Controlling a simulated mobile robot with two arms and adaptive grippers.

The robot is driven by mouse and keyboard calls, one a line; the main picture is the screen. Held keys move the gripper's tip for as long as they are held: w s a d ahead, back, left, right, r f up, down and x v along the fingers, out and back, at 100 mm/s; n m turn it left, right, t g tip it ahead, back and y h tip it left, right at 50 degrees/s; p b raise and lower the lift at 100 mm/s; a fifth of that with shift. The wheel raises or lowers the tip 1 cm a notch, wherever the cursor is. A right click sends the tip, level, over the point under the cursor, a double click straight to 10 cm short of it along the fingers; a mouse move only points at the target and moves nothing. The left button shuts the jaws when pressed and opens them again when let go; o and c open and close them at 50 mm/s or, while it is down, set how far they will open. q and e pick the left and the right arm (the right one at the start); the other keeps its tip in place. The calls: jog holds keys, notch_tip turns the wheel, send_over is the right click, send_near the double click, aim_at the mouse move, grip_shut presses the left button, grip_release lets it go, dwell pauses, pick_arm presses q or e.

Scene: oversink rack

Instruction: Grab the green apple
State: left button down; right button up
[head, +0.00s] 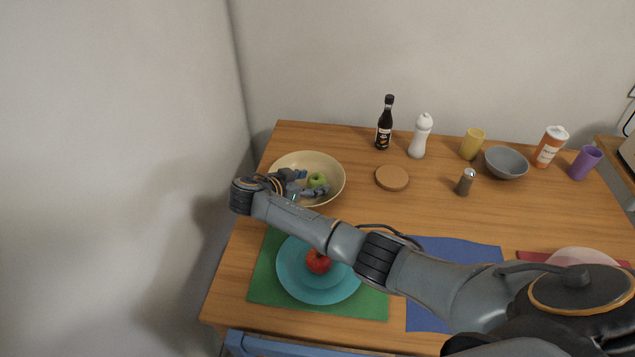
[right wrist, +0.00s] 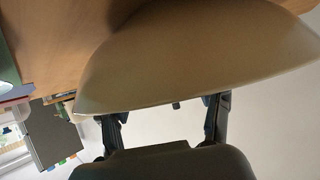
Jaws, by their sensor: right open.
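The green apple (head: 317,181) lies in a wide cream bowl (head: 335,169) at the left back of the table. My right gripper (head: 306,183) reaches to the bowl from the front right, with its fingers open on either side of the apple in the head view. I cannot tell whether the fingers touch it. In the right wrist view the bowl's outer wall (right wrist: 200,60) fills much of the picture, with the open fingers (right wrist: 168,108) at its rim. The apple does not show there. My left gripper is not in view.
A red apple (head: 318,261) sits on a teal plate (head: 300,288) on a green mat (head: 262,285). A dark bottle (head: 384,125), white shaker (head: 421,137), cork coaster (head: 392,178), yellow cup (head: 472,144) and grey bowl (head: 506,163) stand right of the cream bowl.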

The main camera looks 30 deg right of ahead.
jog(key=shift+x, duration=0.8)
jog(key=c, duration=1)
jog(key=shift+o, duration=0.2)
